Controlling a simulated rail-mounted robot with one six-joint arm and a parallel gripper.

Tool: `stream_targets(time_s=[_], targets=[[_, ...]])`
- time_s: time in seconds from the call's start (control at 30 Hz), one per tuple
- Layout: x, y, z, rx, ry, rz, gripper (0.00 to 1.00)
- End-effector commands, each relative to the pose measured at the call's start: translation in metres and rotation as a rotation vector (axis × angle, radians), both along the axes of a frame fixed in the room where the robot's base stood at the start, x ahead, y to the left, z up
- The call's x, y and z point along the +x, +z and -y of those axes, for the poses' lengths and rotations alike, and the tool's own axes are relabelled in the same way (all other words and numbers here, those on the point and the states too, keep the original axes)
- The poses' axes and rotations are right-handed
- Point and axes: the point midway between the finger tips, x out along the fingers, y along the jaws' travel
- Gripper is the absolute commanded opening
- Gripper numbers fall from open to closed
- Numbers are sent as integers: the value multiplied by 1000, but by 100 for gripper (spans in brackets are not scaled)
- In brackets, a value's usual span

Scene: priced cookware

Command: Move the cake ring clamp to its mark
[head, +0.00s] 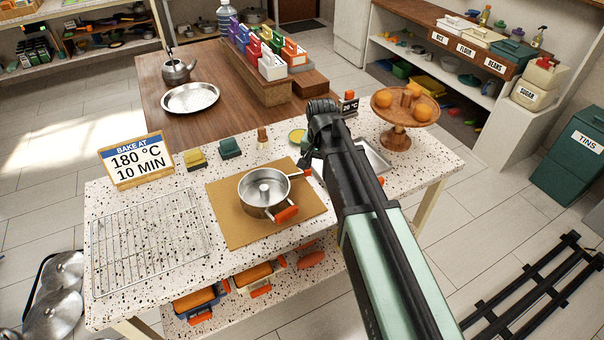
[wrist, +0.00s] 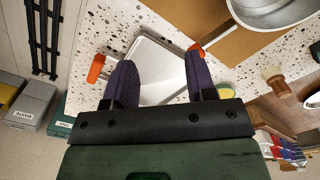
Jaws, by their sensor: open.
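A round metal cake ring pan (head: 250,203) with a central tube sits on a brown mat (head: 233,229). An orange clamp-like piece (head: 287,214) is at its front right rim, and another orange piece shows at its right. In the wrist view the pan's rim (wrist: 268,20) is at the top right. My gripper (wrist: 160,80) is open, its dark fingers apart over a shallow metal tray (wrist: 158,62) with orange pieces at its sides. Nothing shows held between them. In the head view my arm hides part of that tray (head: 374,160). I cannot make out a distinct mark.
A wire rack (head: 145,240) lies at left on the speckled counter. A bake sign (head: 138,160), yellow and green blocks and a brush (head: 262,138) stand behind the mat. A wooden stand (head: 398,137) with orange fruit is at back right. Bare counter is narrow around the mat.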

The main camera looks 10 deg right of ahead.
Motion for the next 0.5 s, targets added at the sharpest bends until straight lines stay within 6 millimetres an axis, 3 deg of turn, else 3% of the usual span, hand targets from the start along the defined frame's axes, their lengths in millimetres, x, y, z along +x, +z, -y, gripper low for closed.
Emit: stream_targets(time_s=[0.03,0.13,0.2,0.3,0.5], targets=[[46,0,-5,0,-157,0,51],[88,0,-10,0,-522,-1,51],[96,0,-10,0,-729,-1,51],[91,0,-9,0,-907,0,51],[90,-3,-9,0,-964,0,51]])
